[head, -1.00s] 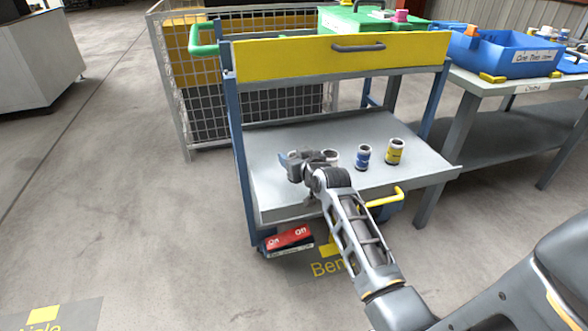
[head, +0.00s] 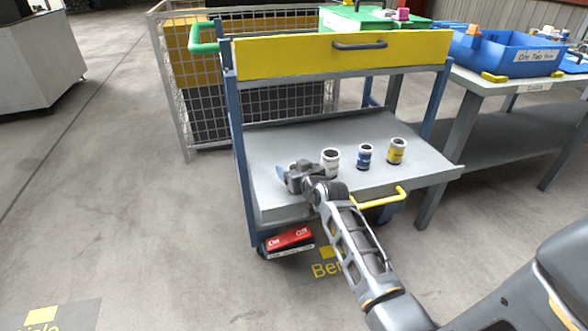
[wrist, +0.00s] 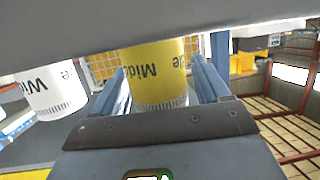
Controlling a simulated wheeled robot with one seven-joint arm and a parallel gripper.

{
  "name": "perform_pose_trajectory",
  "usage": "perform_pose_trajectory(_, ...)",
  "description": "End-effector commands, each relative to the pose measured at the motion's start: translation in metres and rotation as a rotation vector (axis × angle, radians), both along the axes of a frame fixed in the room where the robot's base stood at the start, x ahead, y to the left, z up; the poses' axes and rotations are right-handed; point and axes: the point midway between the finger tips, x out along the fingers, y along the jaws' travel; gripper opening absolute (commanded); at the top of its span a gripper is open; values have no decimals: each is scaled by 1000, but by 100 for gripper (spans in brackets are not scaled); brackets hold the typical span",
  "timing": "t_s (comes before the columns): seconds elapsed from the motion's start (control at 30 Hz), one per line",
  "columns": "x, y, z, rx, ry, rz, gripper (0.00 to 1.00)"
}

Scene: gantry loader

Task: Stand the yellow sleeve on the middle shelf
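A yellow sleeve (wrist: 160,72) with dark lettering and a pale rim shows in the wrist view, between the two fingers of my gripper (wrist: 162,85). Whether the fingers press on it is not clear. In the head view my gripper (head: 292,177) is low over the left part of the cart's shelf (head: 270,200) and hides most of what is there. Another yellow sleeve (head: 397,151) stands upright at the right of this shelf, well apart from my gripper.
A white sleeve (head: 330,162) stands just right of my gripper and also shows in the wrist view (wrist: 50,92). A blue sleeve (head: 365,156) stands further right. A yellow panel (head: 300,58) spans the cart above. The shelf's front right is clear.

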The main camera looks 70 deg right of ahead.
Motion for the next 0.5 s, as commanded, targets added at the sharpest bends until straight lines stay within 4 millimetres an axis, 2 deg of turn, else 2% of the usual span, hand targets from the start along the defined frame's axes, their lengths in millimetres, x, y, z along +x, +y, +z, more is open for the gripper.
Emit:
perform_pose_trajectory(0.37, 0, 0, 4, -1, -1, 0, 82)
perform_pose_trajectory(0.5, -12, 11, 8, 1, 0, 0, 82)
